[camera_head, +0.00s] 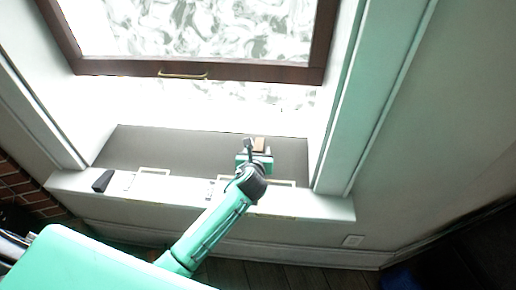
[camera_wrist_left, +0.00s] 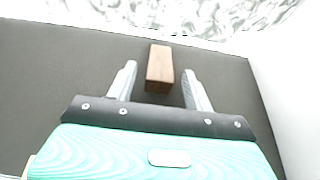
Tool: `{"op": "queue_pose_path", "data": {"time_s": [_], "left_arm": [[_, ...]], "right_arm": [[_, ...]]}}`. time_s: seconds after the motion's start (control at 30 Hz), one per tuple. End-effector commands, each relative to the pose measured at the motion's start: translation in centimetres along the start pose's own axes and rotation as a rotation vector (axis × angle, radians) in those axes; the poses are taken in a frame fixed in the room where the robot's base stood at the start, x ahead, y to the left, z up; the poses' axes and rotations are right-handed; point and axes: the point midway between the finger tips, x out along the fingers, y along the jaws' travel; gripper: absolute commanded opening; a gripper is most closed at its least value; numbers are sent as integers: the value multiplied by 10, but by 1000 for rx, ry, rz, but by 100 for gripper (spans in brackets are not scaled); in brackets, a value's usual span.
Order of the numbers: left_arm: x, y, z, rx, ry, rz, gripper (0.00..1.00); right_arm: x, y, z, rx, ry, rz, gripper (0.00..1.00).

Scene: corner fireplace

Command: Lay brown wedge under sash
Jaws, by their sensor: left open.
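The brown wedge (camera_head: 259,144) lies on the grey window sill (camera_head: 200,143), below the raised sash (camera_head: 240,73). In the left wrist view the wedge (camera_wrist_left: 159,62) shows as a small wooden block between the fingertips, with a gap on both sides. My left gripper (camera_head: 255,152) is open, its fingers on either side of the wedge without visibly closing on it. In the head view the gripper partly hides the wedge. The sash has a dark brown frame, patterned glass and a brass handle (camera_head: 183,75). My right gripper is not in view.
A dark wedge-like block (camera_head: 103,180) lies at the left of the white front ledge (camera_head: 330,206). A pale outline (camera_head: 152,170) is on the ledge beside it. White window jambs close off both sides. The grey sill left of the gripper is clear.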

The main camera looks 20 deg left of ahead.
Motion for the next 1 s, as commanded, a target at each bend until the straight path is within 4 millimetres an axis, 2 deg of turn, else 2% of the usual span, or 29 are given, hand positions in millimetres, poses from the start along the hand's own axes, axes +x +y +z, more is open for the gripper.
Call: {"op": "queue_pose_path", "data": {"time_s": [0.2, 0.43, 0.6, 1.0], "left_arm": [[-49, 0, 0, 1, 1, -2, 52], [-85, 0, 0, 0, 1, 0, 52], [-95, 0, 0, -1, 0, 0, 52], [-96, 0, 0, 0, 0, 0, 52]], "right_arm": [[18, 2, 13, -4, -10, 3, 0], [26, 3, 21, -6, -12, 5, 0], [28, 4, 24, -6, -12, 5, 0], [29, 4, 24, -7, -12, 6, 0]]}}
